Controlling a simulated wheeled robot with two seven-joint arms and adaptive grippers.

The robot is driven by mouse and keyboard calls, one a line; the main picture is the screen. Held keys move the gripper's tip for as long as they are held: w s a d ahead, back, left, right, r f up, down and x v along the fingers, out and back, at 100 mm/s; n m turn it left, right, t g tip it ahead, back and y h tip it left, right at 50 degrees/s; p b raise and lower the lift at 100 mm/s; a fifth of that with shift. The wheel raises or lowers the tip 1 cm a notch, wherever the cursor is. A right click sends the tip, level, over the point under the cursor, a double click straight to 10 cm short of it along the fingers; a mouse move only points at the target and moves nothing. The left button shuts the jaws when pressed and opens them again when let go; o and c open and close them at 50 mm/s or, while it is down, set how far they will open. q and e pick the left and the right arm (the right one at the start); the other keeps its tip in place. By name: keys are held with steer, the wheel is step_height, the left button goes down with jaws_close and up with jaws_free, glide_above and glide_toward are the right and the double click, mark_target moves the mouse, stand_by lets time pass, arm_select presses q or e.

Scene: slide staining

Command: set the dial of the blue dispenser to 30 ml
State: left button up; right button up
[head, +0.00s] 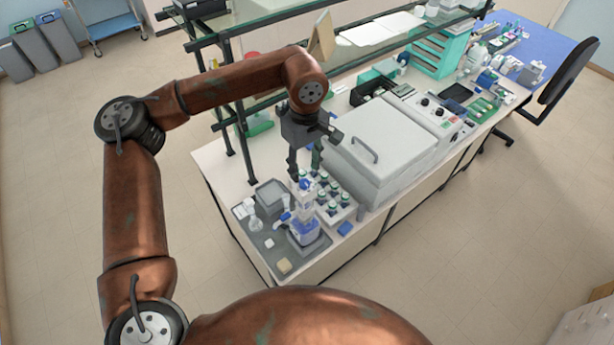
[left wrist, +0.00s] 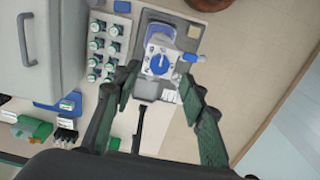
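The blue dispenser (head: 305,228) stands on a grey tray (head: 262,246) at the near corner of the bench, with a white and blue upper part. In the left wrist view its blue dial (left wrist: 160,64) faces the camera, with a white pointer mark on it; the numbers are too small to read. My left gripper (head: 304,165) is just above the dispenser, pointing down. In the left wrist view its two green-padded fingers (left wrist: 164,95) are apart with nothing between them, and the dial lies beyond the tips. My right gripper does not show.
A rack of several green-capped bottles (head: 335,205) stands right beside the dispenser. A large grey lidded box (head: 380,150) is behind it to the right. A dark shelf frame (head: 232,105) rises on the left. The floor in front is clear.

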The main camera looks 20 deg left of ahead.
mark_target(305, 184)
arm_select(q)
step_height(305, 184, down, 6)
steer(key=shift+d+r+p, duration=0.1)
steer(key=shift+r+p, duration=0.05)
steer(key=shift+p, duration=0.55)
steer(key=shift+c, duration=0.3)
jaws_close()
